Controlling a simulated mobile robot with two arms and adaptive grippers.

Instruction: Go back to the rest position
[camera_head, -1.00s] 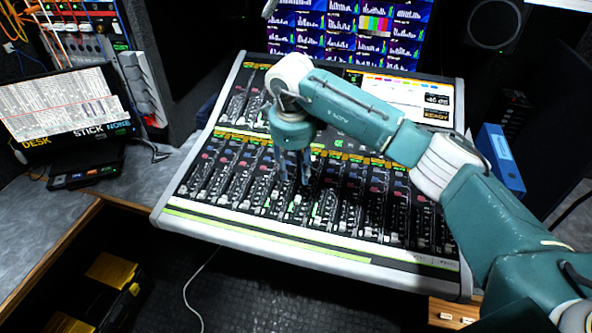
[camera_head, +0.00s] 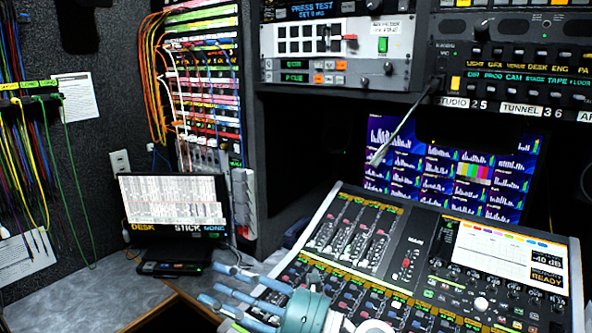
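My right gripper (camera_head: 225,291) is at the bottom of the head view, in front of the mixing console's left edge. Its blue fingers point left and are spread apart, with nothing between them. The teal wrist (camera_head: 305,312) shows behind the fingers, and the rest of the arm is cut off by the lower edge. My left gripper is not in view.
The mixing console (camera_head: 405,212) fills the lower right. A laptop-like screen (camera_head: 173,205) stands on the grey counter at left. A patch panel (camera_head: 205,90) with cables is behind it. A thin gooseneck stalk (camera_head: 405,122) hangs before the monitor (camera_head: 450,165).

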